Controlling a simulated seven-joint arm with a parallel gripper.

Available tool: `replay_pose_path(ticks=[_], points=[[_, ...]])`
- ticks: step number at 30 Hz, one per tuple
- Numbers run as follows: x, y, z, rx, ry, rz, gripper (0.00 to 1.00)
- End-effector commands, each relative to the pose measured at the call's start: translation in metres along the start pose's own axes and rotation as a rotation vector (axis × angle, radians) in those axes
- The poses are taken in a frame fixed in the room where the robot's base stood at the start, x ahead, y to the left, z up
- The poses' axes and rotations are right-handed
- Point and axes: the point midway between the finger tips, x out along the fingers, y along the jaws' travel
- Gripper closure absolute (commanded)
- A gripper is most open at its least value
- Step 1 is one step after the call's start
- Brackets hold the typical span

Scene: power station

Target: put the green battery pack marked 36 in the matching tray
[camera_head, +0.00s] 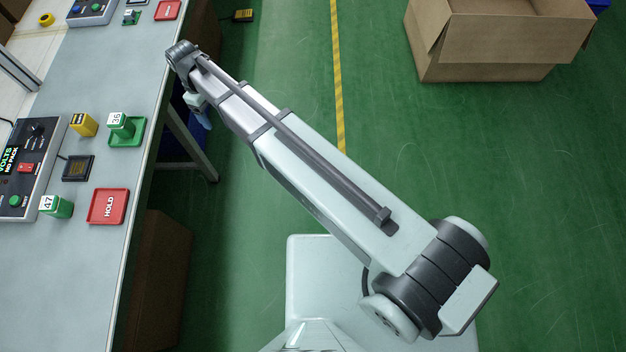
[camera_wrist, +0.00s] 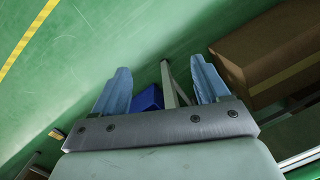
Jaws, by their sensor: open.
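The green battery pack marked 36 (camera_head: 121,125) stands upright in the green tray (camera_head: 140,132) on the bench, in the head view. Another green pack, marked 47 (camera_head: 57,206), stands on the bench nearer the front, beside the control panel. My gripper (camera_head: 203,114) hangs off the bench's right edge, to the right of the pack marked 36 and apart from it. In the wrist view my gripper (camera_wrist: 162,88) is open with two blue fingers and nothing between them. The wrist view faces the floor and shows no pack or tray.
A red HOLD tray (camera_head: 108,206) lies empty on the bench. A yellow pack (camera_head: 84,124), a black pad (camera_head: 78,168) and a control panel (camera_head: 25,165) stand to the left. A cardboard box (camera_head: 500,45) is at the upper right. The bench leg (camera_head: 190,148) is close to my gripper.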

Motion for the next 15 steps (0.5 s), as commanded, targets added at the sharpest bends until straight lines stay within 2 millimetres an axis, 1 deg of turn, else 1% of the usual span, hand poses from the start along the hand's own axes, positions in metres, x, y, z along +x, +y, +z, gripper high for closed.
replay_pose_path(ticks=[1, 2, 3, 5, 6, 8, 9, 10, 12, 14, 15], points=[[0.024, 0.013, 0.023, 0.045, -0.017, -0.013, 0.26], [0.035, 0.021, 0.033, 0.071, -0.024, -0.019, 0.26], [0.051, 0.029, 0.047, 0.102, -0.035, -0.027, 0.26], [0.074, 0.041, 0.068, 0.152, -0.049, -0.040, 0.26], [0.089, 0.048, 0.083, 0.184, -0.060, -0.049, 0.26], [0.111, 0.057, 0.106, 0.233, -0.075, -0.062, 0.26], [0.125, 0.062, 0.121, 0.265, -0.085, -0.071, 0.26], [0.135, 0.065, 0.133, 0.289, -0.092, -0.078, 0.26], [0.159, 0.071, 0.160, 0.346, -0.110, -0.094, 0.26], [0.178, 0.074, 0.184, 0.393, -0.126, -0.109, 0.26], [0.191, 0.075, 0.200, 0.426, -0.136, -0.118, 0.26]])
